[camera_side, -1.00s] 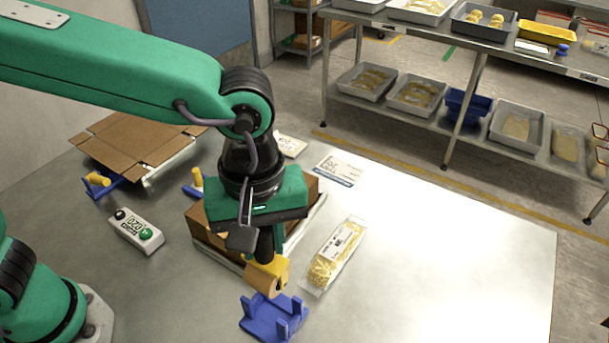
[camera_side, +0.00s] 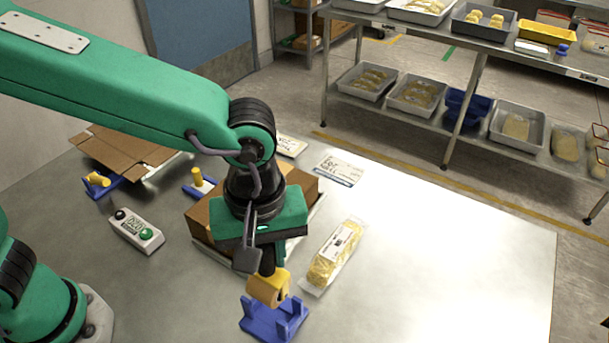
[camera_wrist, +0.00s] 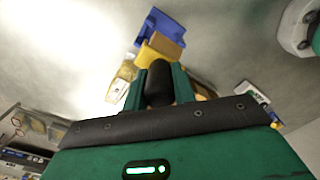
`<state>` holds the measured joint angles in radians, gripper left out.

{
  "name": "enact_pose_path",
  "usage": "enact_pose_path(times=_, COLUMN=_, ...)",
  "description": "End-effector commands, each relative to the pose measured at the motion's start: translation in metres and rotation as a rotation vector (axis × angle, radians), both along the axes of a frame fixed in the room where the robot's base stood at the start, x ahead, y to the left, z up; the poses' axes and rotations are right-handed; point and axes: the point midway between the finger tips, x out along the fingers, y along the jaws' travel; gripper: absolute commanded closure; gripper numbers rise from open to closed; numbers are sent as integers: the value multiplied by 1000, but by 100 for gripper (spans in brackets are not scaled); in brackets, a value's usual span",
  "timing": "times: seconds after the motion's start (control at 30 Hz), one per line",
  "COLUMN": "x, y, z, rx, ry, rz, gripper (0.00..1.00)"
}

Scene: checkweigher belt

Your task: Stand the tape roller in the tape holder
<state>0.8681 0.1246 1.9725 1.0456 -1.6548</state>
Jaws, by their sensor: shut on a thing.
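The tape roller (camera_side: 266,287) is yellow with a black handle, and the handle points up into my gripper (camera_side: 267,258). My gripper is shut on the handle. In the wrist view the black handle sits between the green fingers of my gripper (camera_wrist: 159,88), with the yellow roller (camera_wrist: 160,48) beyond it. The blue tape holder (camera_side: 262,326) stands on the table at the front, with upright posts. The roller's lower end is at the holder's back side, overlapping it in the side view. I cannot tell whether they touch. The holder also shows in the wrist view (camera_wrist: 156,22).
A cardboard box (camera_side: 204,224) stands behind my gripper. A clear bag of yellow food (camera_side: 332,257) lies to the right. The table's right side is clear.

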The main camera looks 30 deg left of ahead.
Motion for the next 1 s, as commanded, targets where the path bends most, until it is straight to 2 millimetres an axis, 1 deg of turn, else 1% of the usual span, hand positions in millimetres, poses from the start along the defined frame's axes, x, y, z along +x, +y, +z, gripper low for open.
enact_pose_path(times=1.0, x=0, y=0, z=-57, rx=-1, ry=-1, rz=0, gripper=100)
